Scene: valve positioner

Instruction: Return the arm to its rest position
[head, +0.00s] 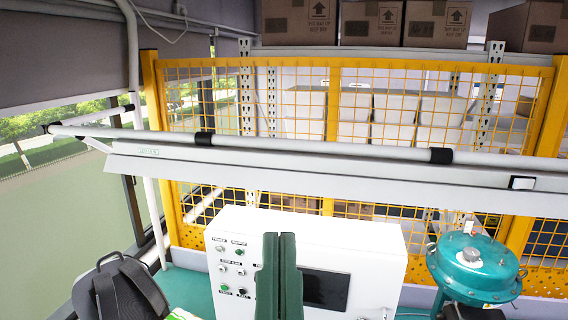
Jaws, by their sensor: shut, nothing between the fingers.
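My gripper (279,240) stands at the bottom middle of the head view. Its two dark green fingers point upward, side by side and shut, with nothing held. They are in front of a white control box (225,225) and cover part of its front. The rest of my arm is below the frame. A teal round valve actuator (474,262) stands to the right, apart from my gripper.
A white rail (330,175) with a grey tube (330,148) crosses above the box. A yellow mesh fence (335,100) stands behind, with cardboard boxes (375,22) on a shelf. A black object (125,290) is at the lower left.

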